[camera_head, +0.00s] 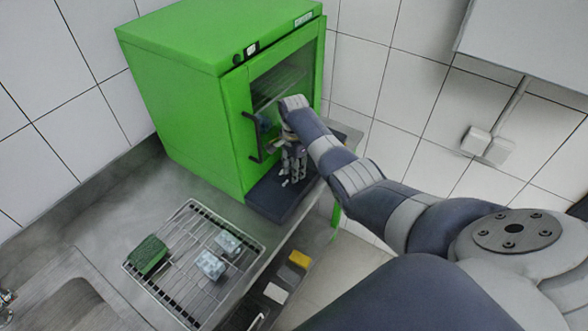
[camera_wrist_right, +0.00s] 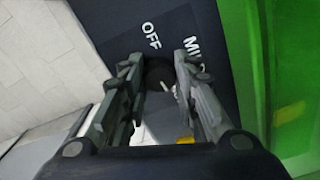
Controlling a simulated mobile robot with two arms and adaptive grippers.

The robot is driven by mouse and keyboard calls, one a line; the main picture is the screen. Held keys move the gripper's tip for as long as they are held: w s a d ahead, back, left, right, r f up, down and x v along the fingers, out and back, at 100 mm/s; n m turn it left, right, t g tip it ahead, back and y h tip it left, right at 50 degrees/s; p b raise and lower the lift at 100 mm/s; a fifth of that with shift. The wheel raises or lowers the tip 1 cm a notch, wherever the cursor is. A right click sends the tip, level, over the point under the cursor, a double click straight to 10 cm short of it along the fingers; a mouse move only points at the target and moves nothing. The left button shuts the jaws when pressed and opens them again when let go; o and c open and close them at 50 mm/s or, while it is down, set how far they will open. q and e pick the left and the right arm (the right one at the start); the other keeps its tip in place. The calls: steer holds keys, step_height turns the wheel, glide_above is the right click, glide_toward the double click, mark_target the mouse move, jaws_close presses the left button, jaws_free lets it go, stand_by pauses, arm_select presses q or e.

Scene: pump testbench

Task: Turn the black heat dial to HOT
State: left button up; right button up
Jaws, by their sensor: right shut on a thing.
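The black heat dial (camera_wrist_right: 159,76) shows in the right wrist view between my right gripper's fingers, in front of a dark panel (camera_wrist_right: 120,22). The white label OFF is just above the dial, and a label starting "MIL", partly covered by a finger, is to its right. HOT is not visible. A small white mark shows by the dial, but I cannot tell its setting. In the head view my right gripper (camera_head: 291,176) reaches down to the dark panel (camera_head: 265,200) under the green cabinet's front; the dial is hidden there. The gripper is shut on the dial. My left gripper is out of view.
The green cabinet (camera_head: 190,100) has a glass door with a dark handle (camera_head: 250,140) close beside my right gripper. A wire rack (camera_head: 185,262) holds a green sponge (camera_head: 148,254) and two pale blue blocks (camera_head: 210,264). A sink is at lower left.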

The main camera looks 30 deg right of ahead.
steer(key=shift+w+d+r, duration=0.1)
steer(key=shift+w+r, duration=0.1)
steer(key=shift+r, duration=0.05)
steer(key=o, duration=1)
steer(key=shift+o, duration=0.3)
steer(key=shift+s+f, duration=0.1)
step_height(320, 180, up, 12)
steer(key=shift+s, duration=0.1)
